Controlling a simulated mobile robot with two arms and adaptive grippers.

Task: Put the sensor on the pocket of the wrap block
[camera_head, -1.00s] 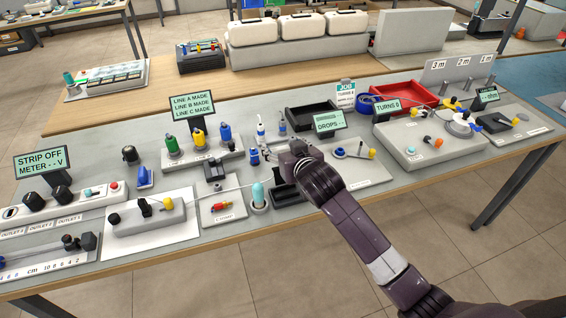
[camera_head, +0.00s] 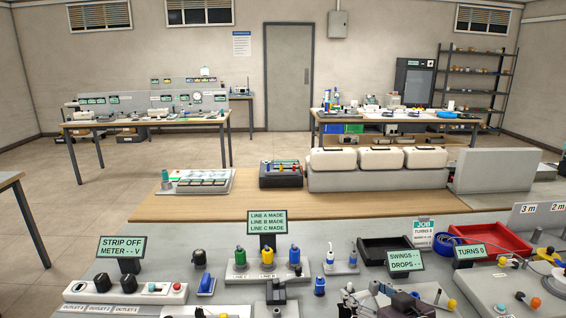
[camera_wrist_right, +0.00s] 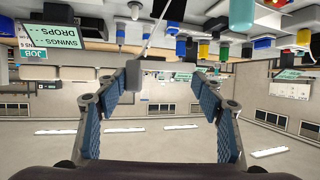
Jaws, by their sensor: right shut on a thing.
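My right gripper (camera_head: 358,298) is at the bottom of the head view, above the bench's near part. In the upside-down right wrist view its blue-padded fingers (camera_wrist_right: 166,76) stand well apart. A dark grey blocky piece (camera_wrist_right: 126,98) shows by the left fingertip; I take it as the sensor, held in the grip, though its contact with the other finger is unclear. A thin pale line runs up from near it. The grey block beside the TURNS 0 sign, which looks like the wrap block (camera_head: 482,288), is at the lower right; its pocket cannot be made out. My left gripper is not in view.
The SWINGS/DROPS sign (camera_head: 405,262) and a black tray (camera_head: 384,252) stand close behind my right gripper. A red tray (camera_head: 497,238) and blue coil (camera_head: 447,243) lie behind the TURNS sign (camera_head: 470,252). Coloured plugs (camera_head: 267,257) stand left.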

